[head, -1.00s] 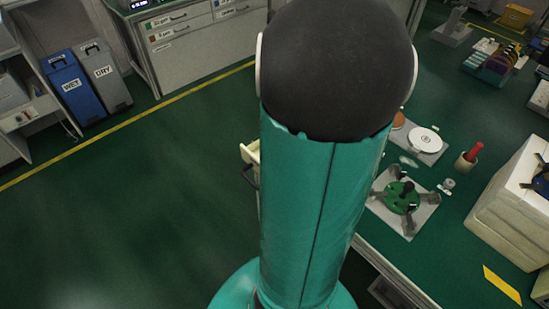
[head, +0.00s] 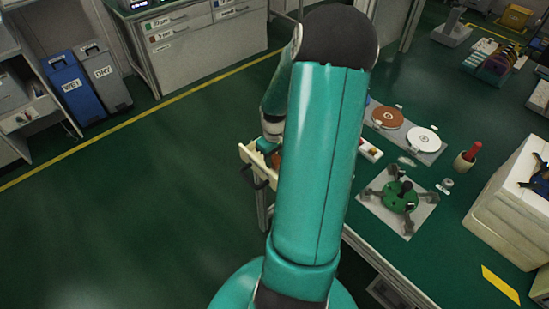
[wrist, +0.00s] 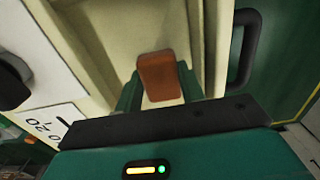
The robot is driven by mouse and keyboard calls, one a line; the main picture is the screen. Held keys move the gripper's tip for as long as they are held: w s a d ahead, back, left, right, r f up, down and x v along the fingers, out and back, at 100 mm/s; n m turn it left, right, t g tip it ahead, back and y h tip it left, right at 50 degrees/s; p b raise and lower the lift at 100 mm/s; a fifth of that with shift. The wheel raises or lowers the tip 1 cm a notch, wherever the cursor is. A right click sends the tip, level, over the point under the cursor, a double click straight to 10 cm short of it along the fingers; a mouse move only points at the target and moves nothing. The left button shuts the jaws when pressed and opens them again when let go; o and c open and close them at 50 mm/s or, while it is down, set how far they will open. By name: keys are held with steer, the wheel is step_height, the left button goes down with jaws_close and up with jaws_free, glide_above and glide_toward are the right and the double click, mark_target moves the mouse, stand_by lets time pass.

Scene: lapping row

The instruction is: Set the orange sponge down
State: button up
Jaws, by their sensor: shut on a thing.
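The orange sponge (wrist: 160,77) is a small block in the middle of the wrist view. My gripper (wrist: 159,92) is shut on it, with one green finger on each side. The sponge is over or inside an open cream drawer (wrist: 95,40); I cannot tell whether it touches the drawer floor. In the head view my gripper (head: 266,147) is low at the drawer's edge, and a bit of orange shows beside my arm. My arm hides most of the drawer there.
The drawer's black handle (wrist: 244,48) is at the right of the wrist view. On the green bench, a grey plate holds brown and white discs (head: 422,140). A green fixture (head: 400,195) and a red-handled tool in a cup (head: 465,160) stand nearby. Open floor lies left.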

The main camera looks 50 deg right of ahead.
steer(key=shift+f, duration=0.2)
steer(key=shift+f, duration=0.1)
steer(key=o, duration=0.7)
steer(key=shift+c, duration=0.2)
